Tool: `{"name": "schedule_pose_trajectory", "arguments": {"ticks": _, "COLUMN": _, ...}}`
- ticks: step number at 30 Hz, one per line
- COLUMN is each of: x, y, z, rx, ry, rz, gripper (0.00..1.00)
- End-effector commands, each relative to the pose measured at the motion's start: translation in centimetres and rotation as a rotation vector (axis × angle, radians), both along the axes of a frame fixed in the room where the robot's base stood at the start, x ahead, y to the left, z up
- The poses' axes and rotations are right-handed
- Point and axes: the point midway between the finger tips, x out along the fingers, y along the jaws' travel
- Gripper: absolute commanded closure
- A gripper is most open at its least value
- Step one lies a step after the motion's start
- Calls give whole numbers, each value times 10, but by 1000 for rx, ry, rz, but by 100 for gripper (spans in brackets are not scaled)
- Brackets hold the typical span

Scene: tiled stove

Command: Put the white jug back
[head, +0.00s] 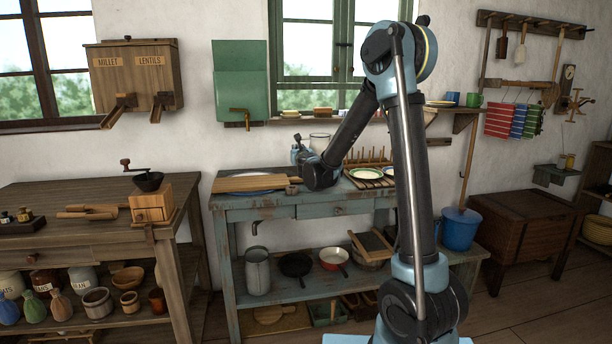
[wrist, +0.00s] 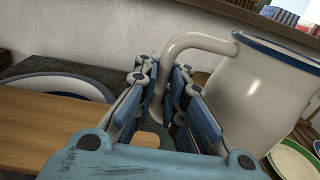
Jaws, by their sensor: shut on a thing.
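The white jug (wrist: 262,95) has a blue rim and fills the right of the wrist view. It looks roughly upright, and its base is hidden. Its curved handle (wrist: 192,42) runs down between the fingers of my gripper (wrist: 165,82), which is shut on it. In the head view my gripper (head: 301,155) is above the back of the blue-grey worktable (head: 318,197). A pale part of the jug (head: 320,140) shows just right of it, mostly hidden behind my arm. I cannot tell whether its base touches anything.
A wooden board (head: 250,183) lies over a blue-rimmed plate (wrist: 62,86) on the left. A green-rimmed plate (head: 366,173) and a peg rack (head: 368,158) are to the right. A wall shelf (head: 350,118) with small items runs above the table. My arm hides some of the right side.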

Motion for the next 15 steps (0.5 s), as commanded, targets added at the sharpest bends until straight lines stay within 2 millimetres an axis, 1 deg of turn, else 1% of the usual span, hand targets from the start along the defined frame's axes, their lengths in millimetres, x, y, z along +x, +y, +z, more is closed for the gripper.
{"name": "schedule_pose_trajectory", "arguments": {"ticks": 1, "x": 1, "y": 0, "z": -9, "rx": -1, "ry": 0, "rz": 0, "gripper": 100}}
{"name": "schedule_pose_trajectory", "arguments": {"ticks": 3, "x": 0, "y": 0, "z": -18, "rx": -1, "ry": 0, "rz": 0, "gripper": 100}}
{"name": "schedule_pose_trajectory", "arguments": {"ticks": 6, "x": 0, "y": 0, "z": -27, "rx": -1, "ry": 0, "rz": 0, "gripper": 100}}
{"name": "schedule_pose_trajectory", "arguments": {"ticks": 11, "x": 1, "y": 0, "z": -36, "rx": -1, "ry": 0, "rz": 0, "gripper": 100}}
{"name": "schedule_pose_trajectory", "arguments": {"ticks": 15, "x": 1, "y": 0, "z": -53, "rx": -1, "ry": 0, "rz": 0, "gripper": 100}}
